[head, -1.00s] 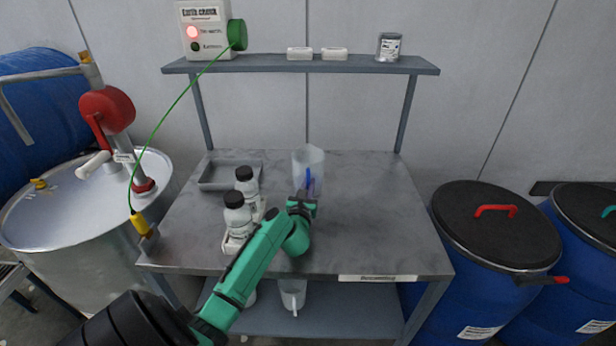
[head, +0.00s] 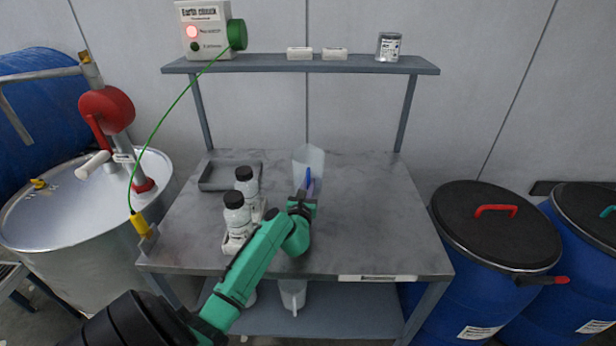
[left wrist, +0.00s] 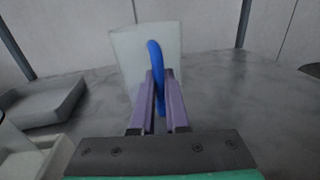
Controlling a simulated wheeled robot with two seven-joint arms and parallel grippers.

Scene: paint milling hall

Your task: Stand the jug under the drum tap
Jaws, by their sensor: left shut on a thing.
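The jug (head: 309,158) is a translucent whitish vessel with a blue handle (head: 308,179), upright on the grey workbench toward the back middle. My left gripper (head: 306,196) is shut on the blue handle. In the left wrist view the fingers (left wrist: 158,105) close on either side of the handle, with the jug's wall (left wrist: 134,58) behind it. I cannot tell whether the jug's base touches the bench. A steel drum (head: 75,215) stands left of the bench, with a red pump-like fitting (head: 106,109) on top. I cannot make out which part is the tap. My right gripper is not in view.
Two black-capped white bottles (head: 238,216) stand in a holder left of my arm. A grey tray (head: 213,186) lies behind them. A green cable runs from the wall box (head: 207,32) to a yellow clamp (head: 141,223). Blue drums stand right. The bench's right half is clear.

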